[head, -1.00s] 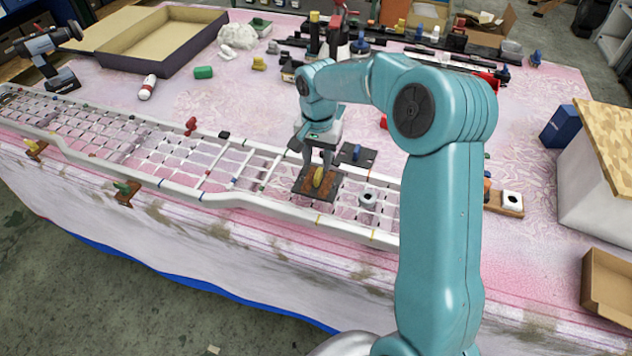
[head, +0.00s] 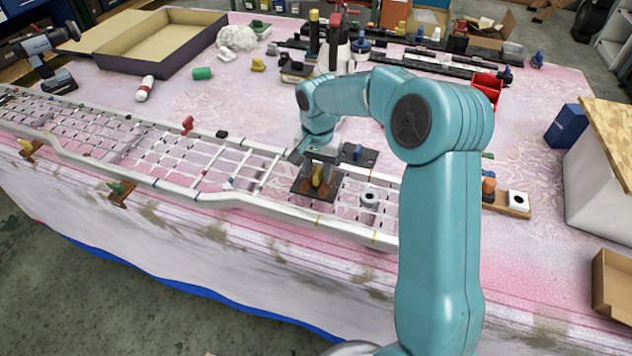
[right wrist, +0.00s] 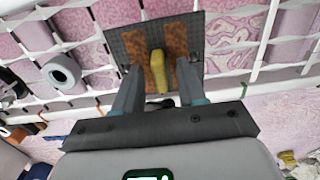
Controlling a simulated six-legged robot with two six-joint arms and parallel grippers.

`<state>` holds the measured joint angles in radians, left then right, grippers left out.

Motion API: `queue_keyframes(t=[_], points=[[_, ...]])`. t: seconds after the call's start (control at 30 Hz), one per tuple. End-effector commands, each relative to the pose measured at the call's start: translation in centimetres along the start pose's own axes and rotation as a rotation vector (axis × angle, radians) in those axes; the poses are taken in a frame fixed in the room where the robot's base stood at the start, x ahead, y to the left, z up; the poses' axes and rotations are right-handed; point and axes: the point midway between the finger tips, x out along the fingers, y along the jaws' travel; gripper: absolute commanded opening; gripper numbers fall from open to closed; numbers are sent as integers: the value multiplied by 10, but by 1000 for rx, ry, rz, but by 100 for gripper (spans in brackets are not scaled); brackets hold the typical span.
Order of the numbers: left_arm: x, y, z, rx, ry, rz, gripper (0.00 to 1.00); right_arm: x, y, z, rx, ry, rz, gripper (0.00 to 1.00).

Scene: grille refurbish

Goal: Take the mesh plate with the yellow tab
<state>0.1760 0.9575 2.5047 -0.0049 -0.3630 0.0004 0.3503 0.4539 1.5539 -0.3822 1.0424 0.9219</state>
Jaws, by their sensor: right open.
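The mesh plate with the yellow tab is a dark square plate (head: 326,193) with rusty brown patches, lying on the white grille (head: 225,165). Its yellow tab (head: 318,175) stands up from its middle. In the right wrist view the plate (right wrist: 133,43) shows at top centre, with the tab (right wrist: 159,72) between my fingers. My right gripper (head: 317,178) is open and low over the plate, one finger on each side of the tab with a gap to it. My left gripper is not in view.
A dark plate with a blue tab (head: 357,152) lies just behind. A grey ring (head: 369,196) sits on the grille to the right. Clamps (head: 121,193) hold the front rail. A tan tray (head: 160,45) and a drill (head: 42,50) stand at the back left.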

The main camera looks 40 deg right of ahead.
Motion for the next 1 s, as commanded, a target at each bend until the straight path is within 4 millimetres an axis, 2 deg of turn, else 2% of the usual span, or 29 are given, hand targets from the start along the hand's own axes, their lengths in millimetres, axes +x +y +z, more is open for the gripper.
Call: queue_keyframes(t=[0.07,0.2,1.0], points=[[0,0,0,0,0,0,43,0,0,0,0,0,0,40],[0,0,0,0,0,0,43,0,0,0,0,0,0,0],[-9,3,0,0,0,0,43,-13,0,0,0,1,-1,0]])
